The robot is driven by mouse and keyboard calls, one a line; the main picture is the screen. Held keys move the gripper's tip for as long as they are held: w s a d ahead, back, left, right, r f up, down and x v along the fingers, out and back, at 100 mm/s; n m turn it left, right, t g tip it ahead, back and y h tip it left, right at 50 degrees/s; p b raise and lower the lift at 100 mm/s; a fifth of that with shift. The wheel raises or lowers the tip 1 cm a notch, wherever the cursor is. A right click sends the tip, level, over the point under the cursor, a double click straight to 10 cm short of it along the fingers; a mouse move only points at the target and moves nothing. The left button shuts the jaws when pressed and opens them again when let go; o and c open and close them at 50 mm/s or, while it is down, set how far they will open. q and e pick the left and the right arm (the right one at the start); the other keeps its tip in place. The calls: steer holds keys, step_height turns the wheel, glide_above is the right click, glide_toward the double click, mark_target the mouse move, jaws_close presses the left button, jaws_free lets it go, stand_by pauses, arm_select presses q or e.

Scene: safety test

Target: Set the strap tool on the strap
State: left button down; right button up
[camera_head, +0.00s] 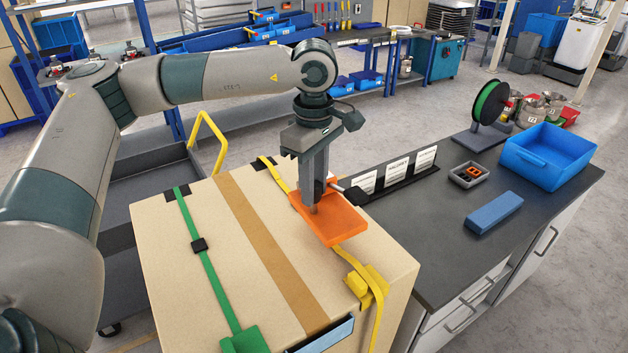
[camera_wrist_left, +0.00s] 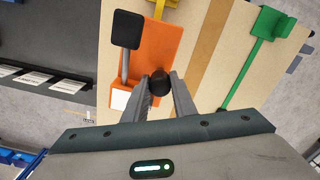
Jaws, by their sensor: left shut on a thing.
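The strap tool is an orange plate (camera_head: 338,222) with a black knob, a lever and a black pad. It also shows in the left wrist view (camera_wrist_left: 158,45). My left gripper (camera_head: 313,207) is shut on its black knob (camera_wrist_left: 159,82), pointing straight down. The tool lies over the yellow strap (camera_head: 378,310) on top of the cardboard box (camera_head: 180,265). The strap shows on both sides of the tool and is hidden beneath it. I cannot tell whether the tool touches the strap. My right gripper is not in view.
A green strap (camera_head: 206,265) runs along the box's left side, beside brown tape (camera_head: 262,245). Right of the box, a dark bench (camera_head: 420,240) holds a label stand, a grey tray (camera_head: 468,176), a blue block (camera_head: 494,213), a blue bin (camera_head: 548,178) and a green reel (camera_head: 489,103).

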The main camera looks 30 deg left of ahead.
mark_target(314, 212)
arm_select(q)
steer(key=shift+f+b, duration=0.55)
steer(key=shift+f, duration=1.3)
steer(key=shift+f+b, duration=1.2)
steer(key=shift+f, duration=0.1)
steer(key=c, duration=1)
jaws_free()
steer(key=shift+c, duration=0.2)
